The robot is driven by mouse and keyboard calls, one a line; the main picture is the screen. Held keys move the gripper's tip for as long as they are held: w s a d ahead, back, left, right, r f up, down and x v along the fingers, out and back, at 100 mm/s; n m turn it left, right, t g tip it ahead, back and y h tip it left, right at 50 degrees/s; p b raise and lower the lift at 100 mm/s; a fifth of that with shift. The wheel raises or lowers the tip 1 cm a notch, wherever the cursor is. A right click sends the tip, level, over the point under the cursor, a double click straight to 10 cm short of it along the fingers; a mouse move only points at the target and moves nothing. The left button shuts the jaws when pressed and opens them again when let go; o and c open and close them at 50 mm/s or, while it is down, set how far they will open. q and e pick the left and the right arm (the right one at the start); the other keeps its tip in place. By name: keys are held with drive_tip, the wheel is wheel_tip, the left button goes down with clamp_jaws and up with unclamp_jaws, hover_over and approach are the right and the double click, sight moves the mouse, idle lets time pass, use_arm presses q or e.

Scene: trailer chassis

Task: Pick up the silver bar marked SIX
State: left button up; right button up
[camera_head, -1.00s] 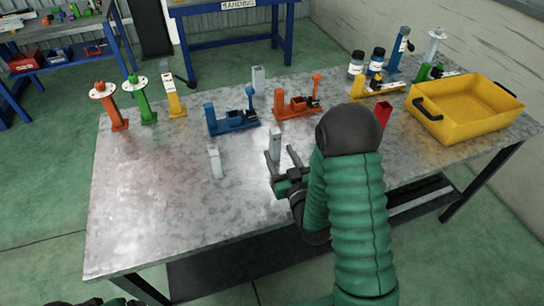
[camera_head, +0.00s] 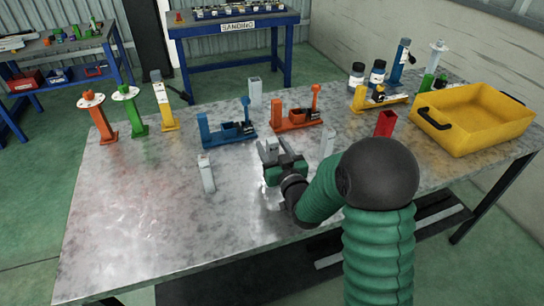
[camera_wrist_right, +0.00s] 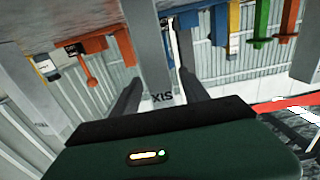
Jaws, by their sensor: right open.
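The silver bar marked SIX (camera_wrist_right: 150,45) stands upright in the middle of the right wrist view, its lettering low on it and appearing flipped. My right gripper (camera_wrist_right: 160,82) is open, with one dark finger on each side of this bar; I cannot tell whether either finger touches it. In the head view my right gripper (camera_head: 270,153) is at the middle of the table, largely covering the bar. Other silver bars stand upright at the left (camera_head: 207,174), farther back (camera_head: 255,92) and to the right (camera_head: 327,145). My left gripper is not in view.
Blue (camera_head: 228,128) and orange (camera_head: 296,117) fixtures stand just behind the gripper. A red block (camera_head: 385,123) and a yellow tray (camera_head: 470,140) are to the right. Orange, green and yellow stands are at the back left. The table's front left is clear.

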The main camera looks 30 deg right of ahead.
drive_tip(key=shift+d, duration=0.15)
drive_tip(key=shift+c, duration=0.2)
drive_tip(key=shift+s, duration=0.1)
drive_tip(key=shift+c, duration=1.1)
drive_tip(key=shift+a, duration=0.35)
clamp_jaws()
drive_tip(key=shift+d, duration=0.1)
drive_tip(key=shift+d+r, duration=0.1)
drive_tip(key=shift+d, duration=0.05)
